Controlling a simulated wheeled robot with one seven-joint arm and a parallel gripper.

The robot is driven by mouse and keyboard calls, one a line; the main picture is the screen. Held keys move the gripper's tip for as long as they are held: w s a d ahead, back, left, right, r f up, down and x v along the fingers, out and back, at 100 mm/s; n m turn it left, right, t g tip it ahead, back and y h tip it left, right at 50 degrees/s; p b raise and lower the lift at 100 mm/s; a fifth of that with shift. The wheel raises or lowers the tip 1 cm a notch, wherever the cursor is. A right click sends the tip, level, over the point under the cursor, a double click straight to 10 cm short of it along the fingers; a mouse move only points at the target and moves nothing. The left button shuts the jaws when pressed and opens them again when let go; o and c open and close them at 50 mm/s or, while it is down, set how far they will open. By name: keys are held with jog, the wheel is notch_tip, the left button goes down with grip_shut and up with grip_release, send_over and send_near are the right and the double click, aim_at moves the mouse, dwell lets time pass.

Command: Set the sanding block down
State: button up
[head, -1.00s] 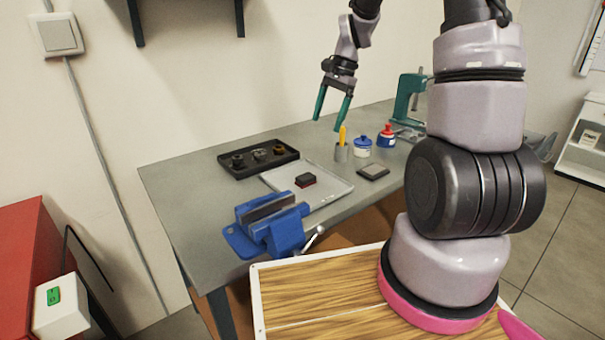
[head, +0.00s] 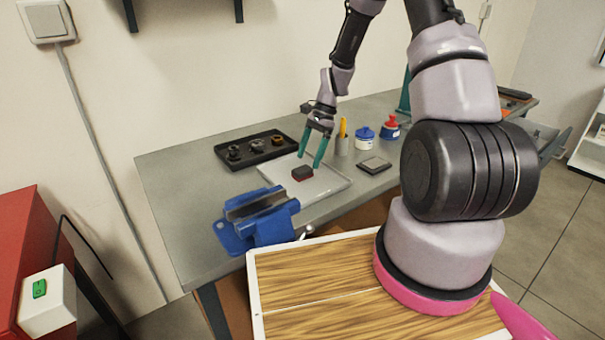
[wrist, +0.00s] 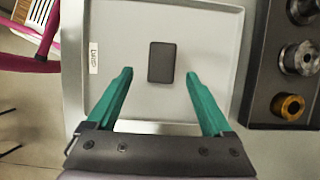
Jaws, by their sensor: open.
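The sanding block is a small block, dark on top with a red lower part (head: 302,173). It lies on a light grey tray (head: 325,188) on the bench. In the wrist view the block (wrist: 162,62) shows as a dark rectangle on the tray, ahead of the fingertips. My gripper (head: 310,160) has teal fingers and is open, above and close to the block in the head view. The tray bears a label that is hard to read.
A black tray with round metal parts (head: 276,155) lies behind the grey tray. A blue vise (head: 258,220) stands at the bench front. A dark flat pad (head: 375,165), a cup with a yellow item (head: 342,146) and two bottles (head: 364,138) stand to the right.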

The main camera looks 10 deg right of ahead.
aim_at(303, 169)
jog(key=shift+a+x, duration=0.15)
jog(key=shift+x, duration=0.8)
jog(key=shift+a+x, duration=0.15)
jog(key=shift+x, duration=0.85)
jog(key=shift+r, duration=0.1)
grip_shut()
jog(key=shift+r, duration=0.1)
